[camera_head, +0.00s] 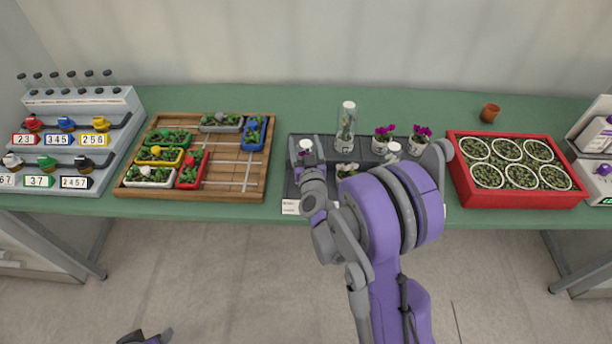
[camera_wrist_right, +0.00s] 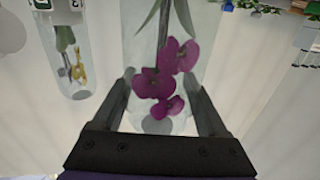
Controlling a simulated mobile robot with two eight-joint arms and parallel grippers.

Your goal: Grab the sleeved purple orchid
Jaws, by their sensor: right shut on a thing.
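The sleeved purple orchid (camera_wrist_right: 155,84) fills the middle of the right wrist view, with magenta blooms on a dark stem inside a clear sleeve (camera_wrist_right: 135,35). My right gripper (camera_wrist_right: 162,108) is shut on this sleeve, one dark finger on each side. In the head view my right gripper (camera_head: 308,160) is at the left end of the dark tray (camera_head: 290,187), and my arm hides much of the tray and the held plant. Part of my left arm's end shows at the bottom left, cut off by the frame.
Another clear sleeved plant (camera_head: 347,128) stands at the tray's back, and it appears close by in the wrist view (camera_wrist_right: 72,62). A wooden rack (camera_head: 133,188) is left, a red crate (camera_head: 520,198) right.

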